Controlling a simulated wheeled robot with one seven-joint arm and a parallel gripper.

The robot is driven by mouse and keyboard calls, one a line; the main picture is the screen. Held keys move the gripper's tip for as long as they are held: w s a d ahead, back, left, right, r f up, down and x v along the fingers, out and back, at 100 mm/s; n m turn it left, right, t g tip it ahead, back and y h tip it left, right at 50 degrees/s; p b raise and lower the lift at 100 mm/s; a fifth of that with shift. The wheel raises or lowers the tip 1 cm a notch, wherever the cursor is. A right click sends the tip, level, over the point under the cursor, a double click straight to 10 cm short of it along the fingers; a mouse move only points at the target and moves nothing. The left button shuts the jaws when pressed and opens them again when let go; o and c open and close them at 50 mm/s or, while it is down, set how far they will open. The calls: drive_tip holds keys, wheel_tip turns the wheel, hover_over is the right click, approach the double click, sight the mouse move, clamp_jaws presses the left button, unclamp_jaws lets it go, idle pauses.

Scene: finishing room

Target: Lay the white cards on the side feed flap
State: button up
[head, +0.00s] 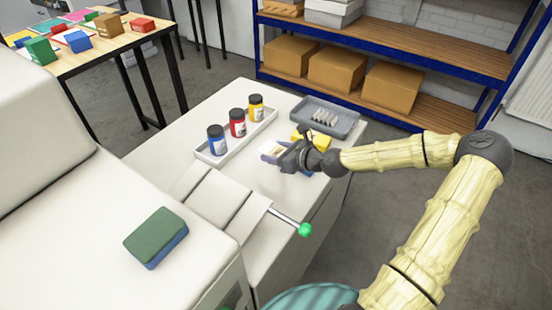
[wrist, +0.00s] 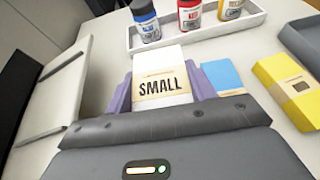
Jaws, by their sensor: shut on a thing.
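My gripper (head: 281,155) is shut on a pack of white cards (wrist: 163,70) with a tan band that reads SMALL. Its purple fingers (wrist: 162,95) stand on either side of the pack in the wrist view. I cannot tell whether the pack touches the table. The side feed flap (head: 223,203) is a pale panel on the side of the white machine, to the left of my gripper. It seems to be the panel at the left of the wrist view (wrist: 48,95), and it looks empty.
A blue pack (wrist: 222,76) and a yellow pack (wrist: 287,88) lie right of the held cards. A tray of bottles (head: 237,133) and a grey tray (head: 345,118) stand behind. A green-knobbed lever (head: 304,229) sticks out beside the flap. A green-and-blue sponge (head: 156,238) lies on the machine.

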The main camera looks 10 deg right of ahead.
idle(0.7)
drive_tip(key=r+m+t+h+p, duration=0.1)
drive_tip(key=m+h+p, duration=0.1)
drive_tip(key=h, duration=0.1)
drive_tip(key=d+r+m+t+h+p, duration=0.1)
drive_tip(key=r+m+h+p, duration=0.1)
drive_tip(key=m+h+p, duration=0.1)
drive_tip(key=d+r+m+t+h+p, duration=0.1)
drive_tip(key=r+m+h+p, duration=0.1)
drive_tip(key=m+p, duration=0.1)
drive_tip(key=shift+s+d+r+h, duration=0.15)
drive_tip(key=shift+d+h, duration=0.05)
drive_tip(key=shift+h, duration=0.2)
idle(0.4)
